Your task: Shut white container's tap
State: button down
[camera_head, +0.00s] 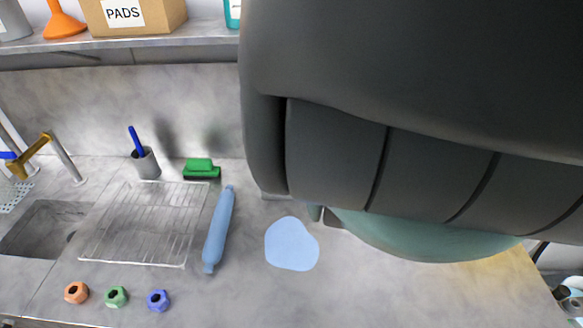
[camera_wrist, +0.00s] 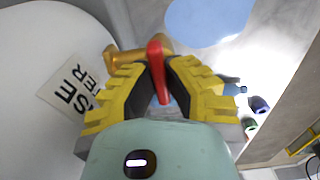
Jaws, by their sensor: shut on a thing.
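The white container (camera_wrist: 35,55) fills the left of the wrist view, with a black-lettered label (camera_wrist: 75,88) partly in sight. Its brass tap (camera_wrist: 124,57) sticks out to the right and has a red lever (camera_wrist: 156,50). My gripper (camera_wrist: 150,66), with yellow-backed dark fingers, is shut on the red lever, which stands between the two finger pads. The lever's lower part and the tap's outlet are partly hidden by the fingers. In the head view my arm hides the container, the tap and the gripper.
A light blue flat patch (camera_head: 291,244) lies on the counter, near the tap in the wrist view (camera_wrist: 210,18). Three coloured nuts (camera_head: 116,297) lie along the front edge.

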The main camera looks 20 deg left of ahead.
dwell(0.3)
jog(key=c, duration=1)
grip_release()
jog(key=shift+r, duration=0.1)
notch_tip(320, 180, up, 12)
